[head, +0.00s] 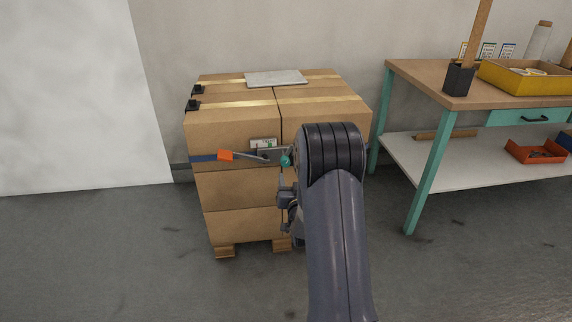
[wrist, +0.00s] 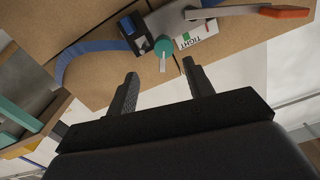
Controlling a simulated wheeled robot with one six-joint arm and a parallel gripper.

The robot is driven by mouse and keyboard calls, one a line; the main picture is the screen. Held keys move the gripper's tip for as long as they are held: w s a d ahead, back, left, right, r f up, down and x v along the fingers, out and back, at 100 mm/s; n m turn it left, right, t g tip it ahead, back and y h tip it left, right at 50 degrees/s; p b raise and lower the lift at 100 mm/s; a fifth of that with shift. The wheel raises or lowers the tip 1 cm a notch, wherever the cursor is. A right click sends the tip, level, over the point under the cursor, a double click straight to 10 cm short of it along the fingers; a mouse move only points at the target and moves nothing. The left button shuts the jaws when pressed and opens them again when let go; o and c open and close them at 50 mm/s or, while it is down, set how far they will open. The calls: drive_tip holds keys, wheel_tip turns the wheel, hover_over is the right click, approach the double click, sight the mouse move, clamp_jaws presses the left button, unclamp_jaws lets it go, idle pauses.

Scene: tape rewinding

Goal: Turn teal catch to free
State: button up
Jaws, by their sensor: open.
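The teal catch (wrist: 163,47) is a small round knob with a pale pointer, on a metal ratchet buckle on the side of the stacked boxes. In the head view the catch (head: 286,160) shows just left of my arm. A white label (wrist: 197,36) beside it reads TIGHT; any other wording is not readable. A grey lever with an orange end (wrist: 285,12) reaches out from the buckle. My gripper (wrist: 160,78) is open and empty, its two fingers pointing toward the catch and apart from it. In the head view my gripper is mostly hidden by my arm.
A blue strap (wrist: 85,46) runs from the buckle around the cardboard boxes (head: 235,185), which stand on a wooden pallet (head: 225,252). A workbench (head: 430,85) with a yellow tray (head: 525,84) stands at the right. The floor at the left is clear.

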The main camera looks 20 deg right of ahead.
sight(286, 164)
drive_tip(key=x, duration=0.3)
drive_tip(key=b+x, duration=0.1)
drive_tip(key=x, duration=0.5)
drive_tip(key=shift+w+a, duration=0.3)
drive_tip(key=c, duration=1)
drive_tip(key=shift+o, duration=0.2)
drive_tip(key=shift+f+b, duration=0.15)
drive_tip(key=shift+b, duration=0.45)
drive_tip(key=n+b, duration=0.2)
drive_tip(key=shift+n+b, duration=0.35)
drive_tip(key=shift+n, duration=0.05)
drive_tip(key=shift+n+b, duration=1.2)
drive_tip(key=shift+n, duration=0.2)
drive_tip(key=o, duration=1)
drive_tip(key=shift+c, duration=0.2)
